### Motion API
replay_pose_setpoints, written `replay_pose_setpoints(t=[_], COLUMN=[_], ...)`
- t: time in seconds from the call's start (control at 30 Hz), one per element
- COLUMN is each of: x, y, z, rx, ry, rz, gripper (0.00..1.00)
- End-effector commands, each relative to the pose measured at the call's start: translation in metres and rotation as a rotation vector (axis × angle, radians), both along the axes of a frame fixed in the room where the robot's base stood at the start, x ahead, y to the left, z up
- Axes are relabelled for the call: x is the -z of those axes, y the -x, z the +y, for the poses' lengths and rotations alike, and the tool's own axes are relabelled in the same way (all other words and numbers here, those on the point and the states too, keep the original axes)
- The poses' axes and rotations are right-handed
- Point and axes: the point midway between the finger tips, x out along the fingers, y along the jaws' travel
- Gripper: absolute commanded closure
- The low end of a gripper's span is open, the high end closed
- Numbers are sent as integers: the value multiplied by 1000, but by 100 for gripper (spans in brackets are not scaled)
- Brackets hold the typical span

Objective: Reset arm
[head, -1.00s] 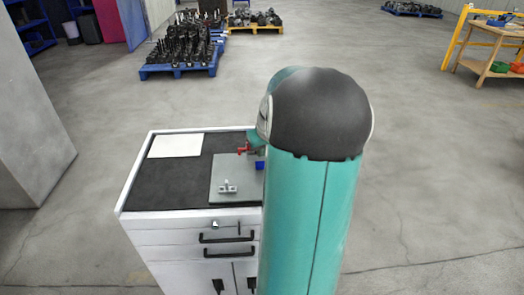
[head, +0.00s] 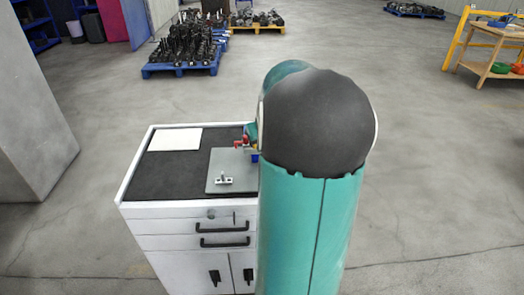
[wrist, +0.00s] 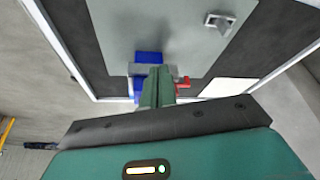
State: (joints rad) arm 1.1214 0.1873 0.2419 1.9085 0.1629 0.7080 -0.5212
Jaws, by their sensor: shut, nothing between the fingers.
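My gripper shows in the wrist view (wrist: 157,85) as green fingers held together with nothing between them. It is over the edge of a grey plate (wrist: 180,40) near a blue part (wrist: 149,57) and a red handle (wrist: 183,82). The fingers hide some of these parts, and I cannot tell whether they touch. In the head view, my teal arm with its dark round joint covers the right side of the cabinet and most of the gripper. The red handle (head: 240,142) and blue part (head: 254,158) show just left of the arm.
A small metal bracket (head: 224,181) stands on the grey plate (head: 218,165). A white sheet (head: 175,139) lies on the dark top of the white drawer cabinet (head: 180,225). Loaded pallets (head: 180,65) stand behind, a workbench (head: 490,62) at far right. The floor between is clear.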

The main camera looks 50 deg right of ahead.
Motion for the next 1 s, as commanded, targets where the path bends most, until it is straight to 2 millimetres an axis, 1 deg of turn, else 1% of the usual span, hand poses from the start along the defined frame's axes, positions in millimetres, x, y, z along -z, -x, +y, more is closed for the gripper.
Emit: replay_pose_setpoints(t=[0.03,0.1,0.2,0.3,0.43,0.67,0.77,0.87,0.97,1.0], x=[-12,-25,-41,-52,-59,-59,-60,-66,-76,-80], y=[3,6,12,15,18,20,19,11,0,-4], z=[1,3,7,9,11,12,17,40,83,104], rx=[2,3,2,1,1,2,-4,-29,-74,-94], ry=[5,4,4,3,1,1,2,10,22,27], rz=[-3,-4,-2,-1,-2,-1,0,2,3,4], gripper=[100,100,100,100,100,100,100,100,100,100])
